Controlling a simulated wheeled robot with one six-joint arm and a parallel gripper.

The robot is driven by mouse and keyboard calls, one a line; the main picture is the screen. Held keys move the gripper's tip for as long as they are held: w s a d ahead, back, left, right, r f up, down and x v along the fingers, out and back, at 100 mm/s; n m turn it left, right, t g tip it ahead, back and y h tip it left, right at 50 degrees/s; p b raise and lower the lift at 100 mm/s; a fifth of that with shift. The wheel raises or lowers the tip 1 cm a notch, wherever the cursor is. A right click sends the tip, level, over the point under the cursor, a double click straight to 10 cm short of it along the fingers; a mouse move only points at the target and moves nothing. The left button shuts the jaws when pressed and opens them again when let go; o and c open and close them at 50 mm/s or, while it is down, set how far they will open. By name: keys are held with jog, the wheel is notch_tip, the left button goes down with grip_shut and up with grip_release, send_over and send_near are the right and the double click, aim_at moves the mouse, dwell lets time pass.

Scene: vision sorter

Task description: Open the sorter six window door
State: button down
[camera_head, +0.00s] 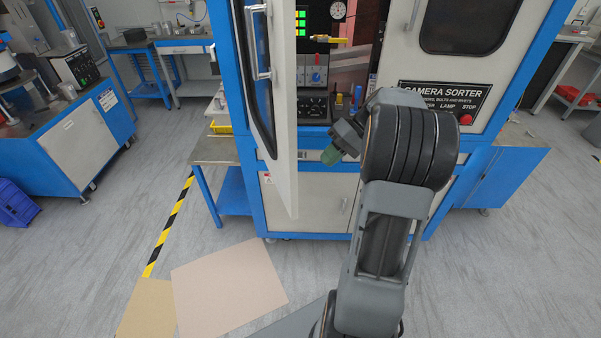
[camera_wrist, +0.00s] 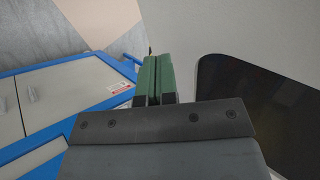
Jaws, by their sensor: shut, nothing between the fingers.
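The sorter's window door (camera_head: 284,125) stands swung out from the blue and white cabinet, seen nearly edge-on in the head view. Its dark window and a metal handle (camera_head: 264,45) show on its left side. The sorter's interior is visible to the right of the door. My gripper (camera_head: 331,156), with green fingers, is to the right of the door, apart from its edge in the head view. In the wrist view my gripper (camera_wrist: 154,68) is shut and empty. A pale panel (camera_wrist: 225,45) with a dark window (camera_wrist: 245,100) lies close beside the fingers there; contact cannot be told.
A second closed panel with a dark window (camera_head: 467,24) is at the upper right, above a CAMERA SORTER label (camera_head: 442,98) and a red button (camera_head: 465,119). A blue-framed side table (camera_head: 215,152) stands left of the cabinet. The grey floor at left is mostly clear, with cardboard sheets (camera_head: 228,287).

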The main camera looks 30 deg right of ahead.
jog(key=w+a+f+p, duration=0.1)
jog(key=a+f, duration=0.3)
jog(key=a, duration=0.4)
jog(key=shift+a+p, duration=0.15)
jog(key=shift+p, duration=0.35)
